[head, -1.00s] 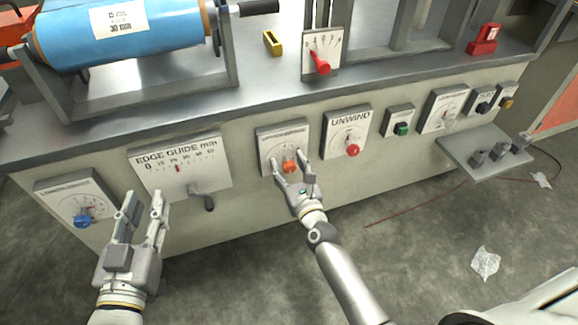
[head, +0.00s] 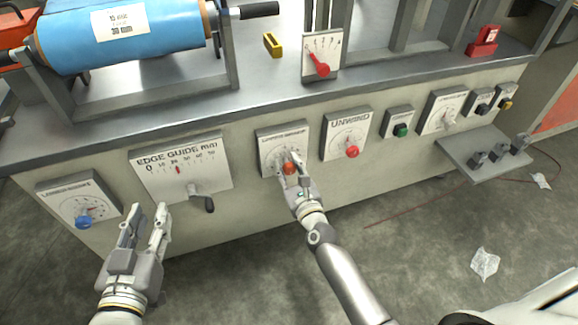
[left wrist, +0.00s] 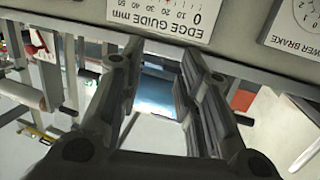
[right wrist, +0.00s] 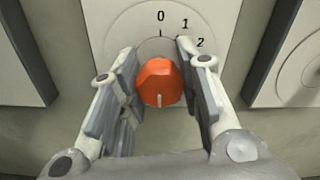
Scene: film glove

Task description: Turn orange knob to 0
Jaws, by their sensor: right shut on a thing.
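The orange knob (head: 290,168) sits on a white dial plate (head: 268,139) on the machine's front panel. In the right wrist view the knob (right wrist: 160,84) is faceted, with a short white mark on its lower face; the dial above it reads 0, 1, 2, and 0 is at the top. My right gripper (head: 291,181) is shut on the knob, one finger on each side; the fingers also show in the right wrist view (right wrist: 160,70). Other dial numbers are hidden. My left gripper (head: 147,212) is open and empty, in front of the panel below the edge guide.
The edge guide plate (head: 180,163) with its crank is left of the dial. A blue knob (head: 83,222) is at far left. The UNWIND dial with a red knob (head: 352,152) is close on the right. A green button (head: 401,131) and a protruding grey shelf (head: 467,160) are farther right.

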